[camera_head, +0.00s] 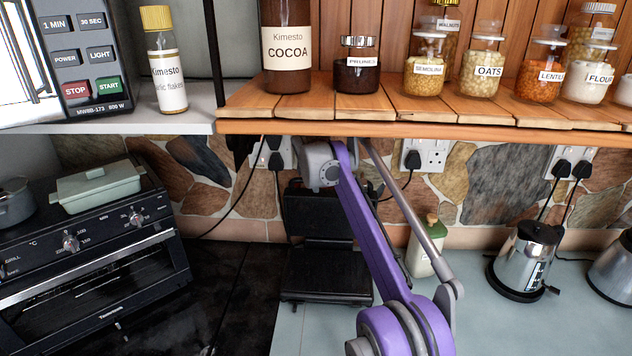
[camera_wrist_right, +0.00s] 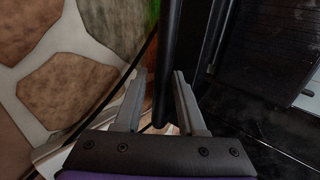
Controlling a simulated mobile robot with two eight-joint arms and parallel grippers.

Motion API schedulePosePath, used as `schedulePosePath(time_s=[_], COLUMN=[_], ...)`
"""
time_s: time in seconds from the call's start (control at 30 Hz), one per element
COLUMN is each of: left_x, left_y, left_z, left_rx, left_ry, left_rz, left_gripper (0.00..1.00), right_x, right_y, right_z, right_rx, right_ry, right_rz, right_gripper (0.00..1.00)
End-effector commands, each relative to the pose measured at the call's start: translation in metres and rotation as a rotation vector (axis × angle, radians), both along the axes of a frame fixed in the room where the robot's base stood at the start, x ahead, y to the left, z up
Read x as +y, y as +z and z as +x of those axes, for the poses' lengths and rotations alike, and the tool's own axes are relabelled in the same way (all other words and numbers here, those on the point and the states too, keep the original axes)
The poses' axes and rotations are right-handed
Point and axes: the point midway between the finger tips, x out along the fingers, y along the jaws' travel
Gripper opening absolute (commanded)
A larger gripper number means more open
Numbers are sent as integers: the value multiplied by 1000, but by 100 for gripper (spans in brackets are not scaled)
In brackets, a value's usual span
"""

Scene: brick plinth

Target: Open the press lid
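The black press (camera_head: 325,287) stands on the counter in the head view, below the wooden shelf. Its lid (camera_head: 310,212) stands raised, roughly upright, at the back of the base, partly covered by my right arm. My right wrist is at the top of the lid, just under the shelf; its fingers are not clear there. In the right wrist view my right gripper (camera_wrist_right: 155,85) has its fingers apart, on either side of a dark bar (camera_wrist_right: 168,50), apparently the lid's handle. The bar is nearer the right finger; contact is unclear. My left gripper is out of view.
The wooden shelf (camera_head: 400,128) with jars hangs close above my right wrist. A toaster oven (camera_head: 90,260) stands at left. A green-lidded canister (camera_head: 425,250) and a kettle (camera_head: 525,260) stand right of the press. Cables and sockets (camera_head: 425,155) are on the stone wall.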

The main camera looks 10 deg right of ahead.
Motion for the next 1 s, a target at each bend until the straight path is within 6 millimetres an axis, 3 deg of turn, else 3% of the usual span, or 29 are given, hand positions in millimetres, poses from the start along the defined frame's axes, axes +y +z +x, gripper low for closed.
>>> schedulePosePath(time_s=[0.27,0.47,0.7,1.0], left_x=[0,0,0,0], left_y=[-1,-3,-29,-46], left_z=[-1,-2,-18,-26], left_rx=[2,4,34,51], left_ry=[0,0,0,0], left_rz=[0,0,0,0], left_gripper=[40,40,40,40], right_x=[1,6,21,36], right_y=[-1,22,17,20], right_z=[-3,-21,-69,-120], right_rx=[5,2,5,1], right_ry=[-1,0,2,2], right_rz=[1,1,0,-1], right_gripper=[50,50,50,50])
